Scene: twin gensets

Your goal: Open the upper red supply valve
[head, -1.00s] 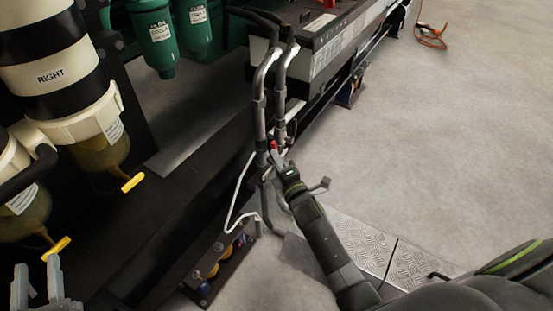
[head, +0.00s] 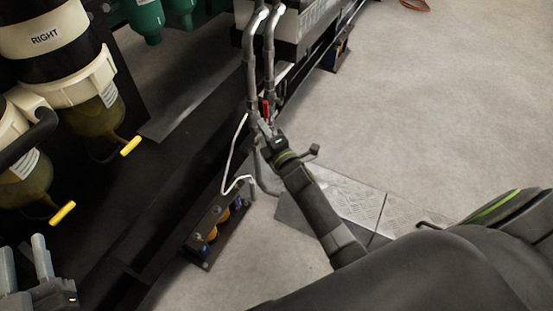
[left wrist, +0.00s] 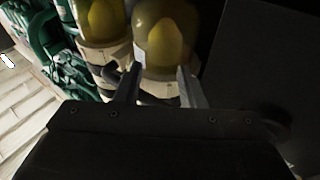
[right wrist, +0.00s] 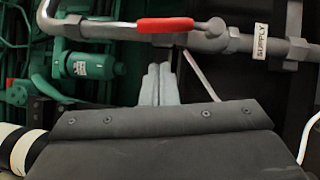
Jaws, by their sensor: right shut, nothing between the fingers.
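A red valve handle (right wrist: 165,24) lies across the top of the right wrist view, in line with a grey pipe tagged SUPPLY (right wrist: 261,40). In the head view a small red handle (head: 266,107) shows beside the upright pipes. My right gripper (head: 264,127) is close to it there; in the right wrist view its fingers (right wrist: 160,70) are together and empty, with tips just below the handle in the picture. I cannot tell whether they touch it. My left gripper (head: 40,243) is at the lower left; in the left wrist view its fingers (left wrist: 158,75) are apart and empty.
Filter bowls with yellow handles (head: 131,146) stand at the left.

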